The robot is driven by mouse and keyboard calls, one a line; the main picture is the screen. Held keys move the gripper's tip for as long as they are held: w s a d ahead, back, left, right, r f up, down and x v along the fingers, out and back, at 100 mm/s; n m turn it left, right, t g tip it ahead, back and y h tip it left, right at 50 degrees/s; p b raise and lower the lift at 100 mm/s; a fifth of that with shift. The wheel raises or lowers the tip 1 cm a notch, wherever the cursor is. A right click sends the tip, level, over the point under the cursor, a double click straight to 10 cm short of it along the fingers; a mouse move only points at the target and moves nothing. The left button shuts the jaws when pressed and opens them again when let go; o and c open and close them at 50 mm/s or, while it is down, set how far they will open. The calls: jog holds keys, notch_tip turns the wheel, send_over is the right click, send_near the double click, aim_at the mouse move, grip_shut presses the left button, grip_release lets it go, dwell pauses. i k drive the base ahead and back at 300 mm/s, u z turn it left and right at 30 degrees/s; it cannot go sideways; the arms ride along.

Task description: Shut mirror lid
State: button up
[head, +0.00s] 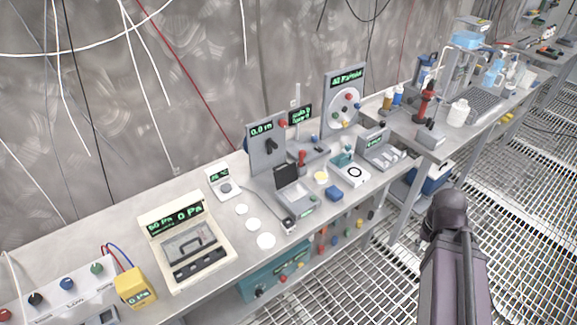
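A small grey box (296,200) stands on the middle of the bench with a dark square panel (287,177) raised at its back. The panel looks like an open lid standing roughly upright; I cannot tell for sure that it is the mirror lid. A small green display shows on the front of the box. My arm rises at the lower right, in front of the grated floor and well apart from the box. No fingers of my gripper can be made out.
A grey upright panel (266,145) stands behind the box. A beige pressure device (187,240) and a yellow meter (135,287) stand at left. Another bench (431,131) with bottles is at right. Grated floor lies in front.

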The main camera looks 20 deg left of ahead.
aim_at(287, 174)
jog(key=z, duration=0.75)
jog(key=k, duration=1.1)
jog(key=u, duration=1.4)
jog(key=i, duration=0.5)
